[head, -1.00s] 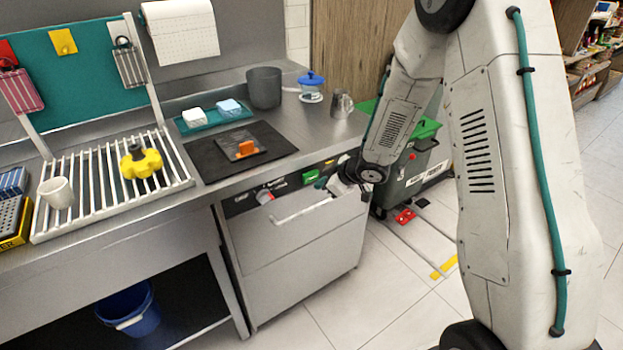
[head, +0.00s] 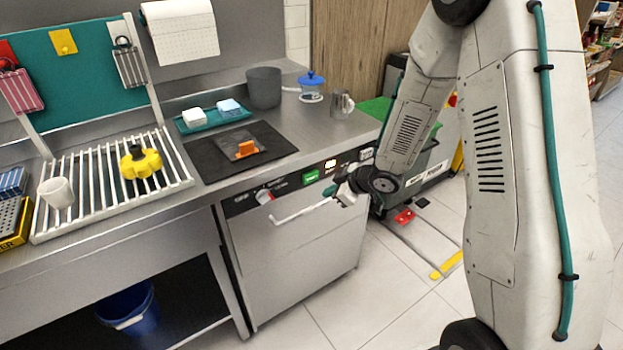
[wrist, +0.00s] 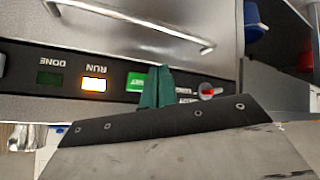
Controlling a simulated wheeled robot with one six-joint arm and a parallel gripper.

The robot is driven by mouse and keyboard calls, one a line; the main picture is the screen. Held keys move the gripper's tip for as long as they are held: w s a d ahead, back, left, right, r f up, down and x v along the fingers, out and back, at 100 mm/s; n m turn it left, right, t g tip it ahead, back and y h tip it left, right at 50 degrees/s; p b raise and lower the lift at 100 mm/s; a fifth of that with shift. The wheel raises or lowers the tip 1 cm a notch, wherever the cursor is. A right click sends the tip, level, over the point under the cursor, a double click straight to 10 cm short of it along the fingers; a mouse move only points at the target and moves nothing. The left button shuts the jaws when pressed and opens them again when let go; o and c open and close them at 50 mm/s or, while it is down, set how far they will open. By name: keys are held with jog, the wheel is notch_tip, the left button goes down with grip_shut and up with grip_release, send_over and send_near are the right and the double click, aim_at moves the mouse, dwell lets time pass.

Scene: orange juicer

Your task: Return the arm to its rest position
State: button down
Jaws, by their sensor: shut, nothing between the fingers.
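My arm (head: 408,125) reaches down on the right of the head view, bent, with its wrist in front of the appliance's control panel. My gripper (head: 329,190) is small there; in the wrist view its teal fingers (wrist: 155,84) are together and empty. They overlap the panel beside the green button (wrist: 137,82); I cannot tell whether they touch. The RUN light (wrist: 94,85) glows amber and the DONE light (wrist: 49,78) is dark. The rest position is not marked in these views.
The appliance's bar handle (head: 302,211) lies just below and left of my gripper. A green-lidded bin stands behind my arm.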

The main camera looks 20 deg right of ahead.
jog(key=s+d+f+m+g+h, duration=0.2)
jog(key=s+d+f+h, duration=0.1)
jog(key=d, duration=0.2)
jog(key=s+d+r+m+g+h, duration=0.3)
jog(key=s+d+r+m+h, duration=0.15)
jog(key=s+d+r, duration=0.35)
jog(key=s+a+r+m, duration=0.1)
jog(key=s+a+r, duration=0.2)
jog(key=s+r, duration=0.4)
jog(key=s+a+r+m+y, duration=0.1)
jog(key=s+a+r+m, duration=0.1)
jog(key=s+a+r, duration=0.2)
jog(key=s+a+r+m+g+y, duration=0.1)
jog(key=s+a+r, duration=0.3)
jog(key=s+r, duration=0.6)
jog(key=s, duration=0.4)
jog(key=shift+r, duration=0.35)
